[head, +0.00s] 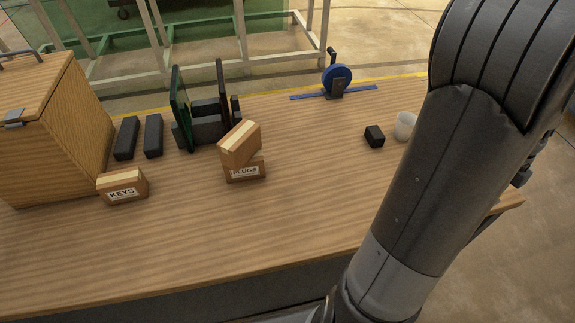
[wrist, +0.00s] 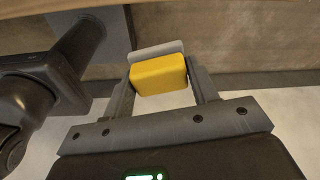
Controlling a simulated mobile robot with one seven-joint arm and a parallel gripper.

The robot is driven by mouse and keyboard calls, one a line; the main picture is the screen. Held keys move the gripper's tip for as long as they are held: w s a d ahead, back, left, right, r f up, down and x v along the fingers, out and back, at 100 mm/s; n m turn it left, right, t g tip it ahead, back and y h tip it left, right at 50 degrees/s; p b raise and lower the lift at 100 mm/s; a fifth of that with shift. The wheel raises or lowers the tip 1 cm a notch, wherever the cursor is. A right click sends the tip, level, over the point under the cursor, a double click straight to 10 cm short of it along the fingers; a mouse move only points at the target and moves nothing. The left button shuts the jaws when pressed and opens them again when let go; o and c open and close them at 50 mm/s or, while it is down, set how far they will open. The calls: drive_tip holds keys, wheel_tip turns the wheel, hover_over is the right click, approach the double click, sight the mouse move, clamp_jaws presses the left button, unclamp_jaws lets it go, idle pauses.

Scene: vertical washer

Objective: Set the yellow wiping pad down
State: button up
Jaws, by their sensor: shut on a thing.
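The yellow wiping pad (wrist: 159,77) shows in the wrist view, between the two fingers of my gripper (wrist: 163,85). My gripper is shut on it. A grey strip (wrist: 157,50) lies along the pad's far edge. In the head view neither the pad nor my gripper shows; my arm covers the right side of that picture.
The wooden table (head: 180,245) has a wide bare front area. On it stand a wooden cabinet (head: 50,130), a box marked KEYS (head: 122,187), stacked boxes above one marked PLUGS (head: 245,172), a black rack (head: 200,125), a blue reel (head: 336,78), a black block (head: 374,136) and a white cup (head: 404,126).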

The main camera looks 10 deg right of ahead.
wheel_tip(320, 180, up, 8)
drive_tip(key=shift+f, duration=0.2)
drive_tip(key=w+a+n+h, duration=0.1)
drive_tip(key=w+a+n, duration=0.45)
drive_tip(key=w, duration=0.65)
drive_tip(key=w+a+n, duration=0.4)
drive_tip(key=w+a, duration=0.3)
drive_tip(key=w, duration=0.5)
drive_tip(key=w+a+n+t, duration=0.1)
drive_tip(key=w+a+n, duration=0.35)
drive_tip(key=a, duration=0.65)
drive_tip(key=w+a+n+t, duration=0.1)
drive_tip(key=w+a+n, duration=0.3)
drive_tip(key=a, duration=0.7)
drive_tip(key=w+a+n, duration=0.2)
drive_tip(key=w+a, duration=0.4)
drive_tip(key=a, duration=0.5)
drive_tip(key=n+t+y, duration=0.1)
drive_tip(key=n, duration=1.2)
hover_over(88, 247)
drive_tip(key=f, duration=1.8)
drive_tip(key=shift+s+d, duration=0.15)
drive_tip(key=shift+d, duration=0.05)
drive_tip(key=shift+s+a+f, duration=0.1)
drive_tip(key=shift+a+f, duration=0.05)
drive_tip(key=shift+f, duration=1.95)
